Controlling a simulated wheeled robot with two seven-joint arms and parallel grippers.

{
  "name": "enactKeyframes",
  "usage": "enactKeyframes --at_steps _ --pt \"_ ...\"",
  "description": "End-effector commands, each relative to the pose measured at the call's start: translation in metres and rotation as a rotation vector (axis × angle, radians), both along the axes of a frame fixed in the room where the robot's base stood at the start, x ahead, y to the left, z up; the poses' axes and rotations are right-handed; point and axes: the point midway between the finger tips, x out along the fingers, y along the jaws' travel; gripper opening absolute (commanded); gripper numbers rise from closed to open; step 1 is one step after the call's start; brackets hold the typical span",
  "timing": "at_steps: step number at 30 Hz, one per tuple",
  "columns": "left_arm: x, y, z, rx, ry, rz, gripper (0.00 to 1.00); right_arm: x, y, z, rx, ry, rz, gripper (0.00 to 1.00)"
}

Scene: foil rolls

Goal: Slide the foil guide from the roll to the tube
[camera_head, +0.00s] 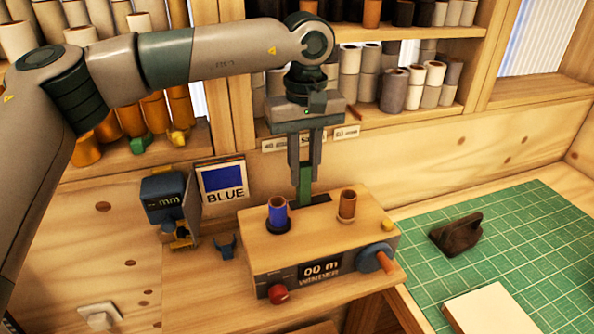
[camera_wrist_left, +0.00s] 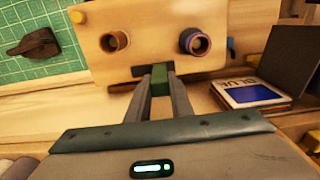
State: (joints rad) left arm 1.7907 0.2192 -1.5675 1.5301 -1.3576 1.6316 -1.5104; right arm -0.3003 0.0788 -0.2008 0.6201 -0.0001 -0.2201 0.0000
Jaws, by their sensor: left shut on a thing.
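The winder (camera_head: 330,235) is a wooden box whose display reads "00 m". A blue foil roll (camera_head: 278,213) stands on its left and a bare brown tube (camera_head: 347,205) on its right. The green foil guide (camera_head: 304,190) is upright at the winder's back edge, between roll and tube. My left gripper (camera_head: 304,175) points down and is shut on it. In the left wrist view, the guide (camera_wrist_left: 159,83) sits between the fingers, with the brown tube (camera_wrist_left: 115,42) left and the blue roll (camera_wrist_left: 194,43) right. The guide's lower end is partly hidden. My right gripper is not in view.
A "mm" gauge (camera_head: 165,200) and a "BLUE" card (camera_head: 224,184) stand left of the winder. A red knob (camera_head: 278,294) and a crank (camera_head: 375,258) are on its front. A green mat (camera_head: 520,235) with a dark tool (camera_head: 457,233) lies right. Shelves of rolls stand behind.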

Motion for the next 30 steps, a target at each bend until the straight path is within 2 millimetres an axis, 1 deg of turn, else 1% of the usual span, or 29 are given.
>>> enactKeyframes --at_steps 1,3,7,11,17,18,20,21,30 --pt "0.002 -0.009 -0.002 -0.003 0.0 -0.001 0.0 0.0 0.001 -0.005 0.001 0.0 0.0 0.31" --pt "0.006 -0.02 -0.001 -0.003 0.0 -0.001 0.0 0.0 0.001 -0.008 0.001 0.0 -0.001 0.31" --pt "0.011 -0.034 0.0 -0.003 -0.002 0.001 0.0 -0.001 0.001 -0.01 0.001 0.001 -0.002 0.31" --pt "0.013 -0.038 0.001 -0.003 -0.002 0.001 0.0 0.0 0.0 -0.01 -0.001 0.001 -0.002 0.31" --pt "0.013 -0.038 0.002 -0.004 -0.003 0.001 0.0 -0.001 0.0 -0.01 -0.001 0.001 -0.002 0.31" --pt "0.013 -0.038 0.002 -0.004 -0.003 0.0 0.22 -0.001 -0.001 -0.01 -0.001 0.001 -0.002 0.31" --pt "0.013 -0.038 0.002 -0.005 -0.004 0.0 0.37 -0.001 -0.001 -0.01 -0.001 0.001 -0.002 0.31" --pt "0.013 -0.038 0.002 -0.004 -0.002 0.0 0.39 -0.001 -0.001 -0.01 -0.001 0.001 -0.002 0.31" --pt "0.012 -0.038 0.001 -0.002 -0.002 0.001 0.39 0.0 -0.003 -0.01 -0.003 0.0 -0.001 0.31"
